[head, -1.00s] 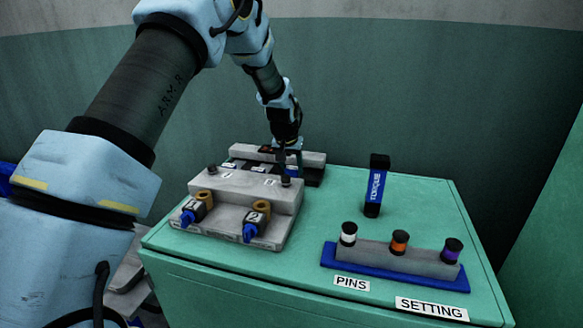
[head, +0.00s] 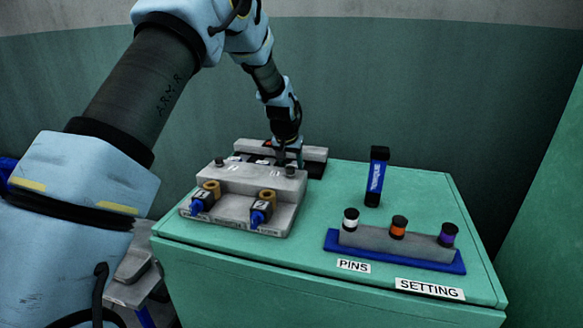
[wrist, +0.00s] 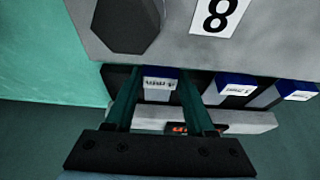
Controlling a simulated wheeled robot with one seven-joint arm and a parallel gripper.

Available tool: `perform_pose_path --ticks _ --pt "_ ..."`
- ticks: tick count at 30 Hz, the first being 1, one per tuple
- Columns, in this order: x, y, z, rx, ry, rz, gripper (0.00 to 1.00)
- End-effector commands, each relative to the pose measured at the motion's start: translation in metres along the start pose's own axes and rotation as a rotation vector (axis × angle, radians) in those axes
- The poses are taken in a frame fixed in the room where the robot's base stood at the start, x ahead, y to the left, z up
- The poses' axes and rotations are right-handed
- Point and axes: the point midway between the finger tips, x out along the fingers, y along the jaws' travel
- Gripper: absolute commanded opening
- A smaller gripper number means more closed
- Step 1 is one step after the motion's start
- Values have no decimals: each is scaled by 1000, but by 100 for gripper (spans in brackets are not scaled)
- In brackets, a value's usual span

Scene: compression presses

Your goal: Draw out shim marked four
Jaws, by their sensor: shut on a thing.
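In the wrist view my gripper (wrist: 157,72) has its two dark green fingers on either side of a blue-topped shim (wrist: 160,84) and is shut on it. The shim carries a small white label too blurred to read. It stands at the edge of the grey press block (wrist: 180,45). Two more blue-topped shims, a middle one (wrist: 235,86) and a right one (wrist: 296,91), stand in the same row, apart from my fingers. In the head view my gripper (head: 282,159) is at the back of the press (head: 240,182), and the held shim is hidden there.
A dark hexagonal bolt head (wrist: 126,22) and a white label with 8 (wrist: 219,14) are on the block. A blue and black torque tool (head: 375,178) stands to the right. A pin rack (head: 395,242) is at the front right. The cabinet top between is clear.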

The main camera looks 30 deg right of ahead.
Motion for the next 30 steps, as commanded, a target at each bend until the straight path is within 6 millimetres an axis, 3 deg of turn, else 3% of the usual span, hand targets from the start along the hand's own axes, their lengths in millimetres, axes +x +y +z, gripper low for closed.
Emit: perform_pose_path --ticks 3,4,11,22,30 --pt "0 0 3 0 -10 0 0" --pt "0 0 3 0 -10 0 58" --pt "0 0 2 0 -8 0 84" --pt "-6 0 2 0 -5 0 85" --pt "-53 0 1 0 -1 0 85"
